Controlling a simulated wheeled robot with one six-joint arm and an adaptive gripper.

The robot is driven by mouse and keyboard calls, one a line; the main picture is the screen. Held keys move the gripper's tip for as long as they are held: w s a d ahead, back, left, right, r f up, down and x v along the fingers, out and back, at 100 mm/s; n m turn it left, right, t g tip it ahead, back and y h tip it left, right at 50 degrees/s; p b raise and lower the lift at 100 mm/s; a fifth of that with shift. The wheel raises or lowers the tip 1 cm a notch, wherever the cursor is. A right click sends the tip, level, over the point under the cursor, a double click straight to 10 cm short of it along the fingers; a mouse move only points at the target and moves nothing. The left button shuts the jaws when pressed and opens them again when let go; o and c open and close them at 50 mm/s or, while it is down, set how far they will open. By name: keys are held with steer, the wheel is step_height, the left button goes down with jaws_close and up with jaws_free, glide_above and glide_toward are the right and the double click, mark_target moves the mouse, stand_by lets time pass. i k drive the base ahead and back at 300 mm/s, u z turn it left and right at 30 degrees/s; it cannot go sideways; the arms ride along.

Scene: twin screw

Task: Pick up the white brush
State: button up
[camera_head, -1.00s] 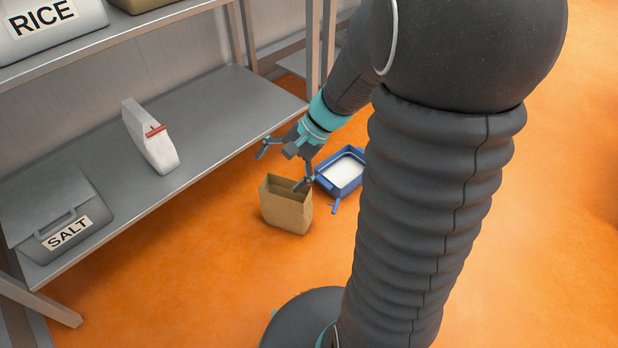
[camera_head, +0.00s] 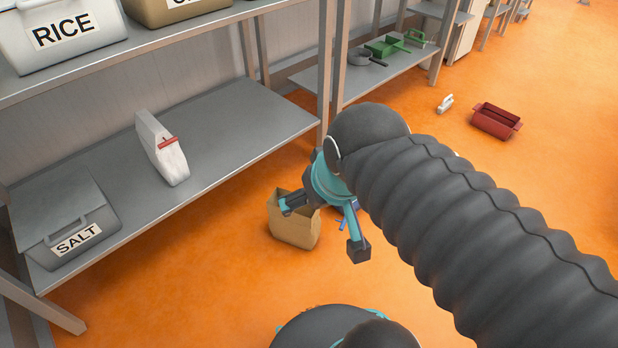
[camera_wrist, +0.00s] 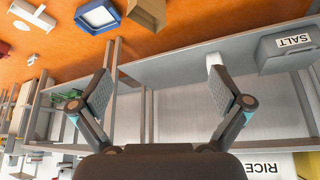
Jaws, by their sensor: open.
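A small white brush (camera_head: 445,103) lies on the orange floor at the upper right of the head view, beside a red tub. In the wrist view a small white thing (camera_wrist: 32,59) at the far left looks like it, but it is too small to be sure. My gripper (camera_head: 324,228) is open, above the floor near the brown paper bag and well away from the brush. In the wrist view its two fingers (camera_wrist: 163,95) are spread wide with nothing between them.
The red tub (camera_head: 496,121) lies right of the brush. A brown bag (camera_head: 293,226) and a partly hidden blue tray (camera_wrist: 98,14) are near my gripper. Grey shelving (camera_head: 215,130) holds a white bag (camera_head: 162,150) and a salt bin (camera_head: 68,222). Open floor lies around the brush.

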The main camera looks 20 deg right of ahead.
mark_target(447, 102)
steer(key=z, duration=1.55)
